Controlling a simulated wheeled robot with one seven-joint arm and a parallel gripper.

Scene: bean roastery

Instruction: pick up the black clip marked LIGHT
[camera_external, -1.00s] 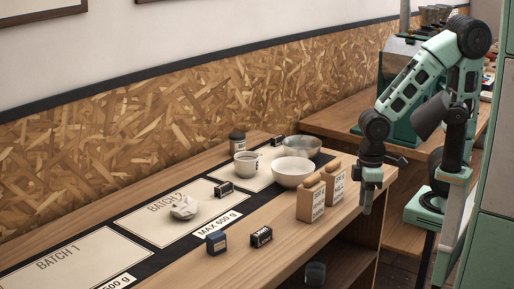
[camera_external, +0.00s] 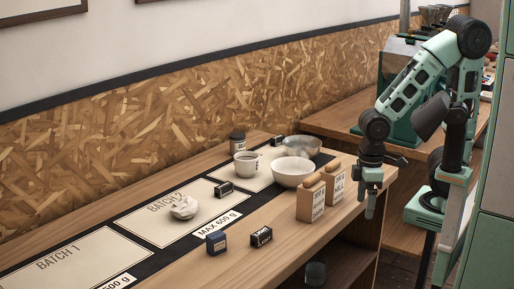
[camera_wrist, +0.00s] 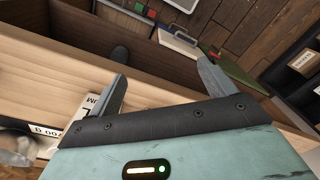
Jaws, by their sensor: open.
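Several small dark clips with pale labels are on the counter in the external view. One black clip (camera_external: 261,237) is near the front edge, and a dark blue one (camera_external: 216,243) is to its left. Another black clip (camera_external: 224,190) is on the BATCH 2 mat, and one more (camera_external: 278,140) is at the back. Their lettering is too small to read, so I cannot tell which says LIGHT. My gripper (camera_external: 369,212) is open and empty, pointing down beyond the counter's right end. In the wrist view its fingers (camera_wrist: 165,86) are apart with nothing between them.
Two wooden-topped tan bags (camera_external: 310,200) stand between my gripper and the front clips. A pale crumpled lump (camera_external: 183,208) lies on the BATCH 2 mat (camera_external: 150,228).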

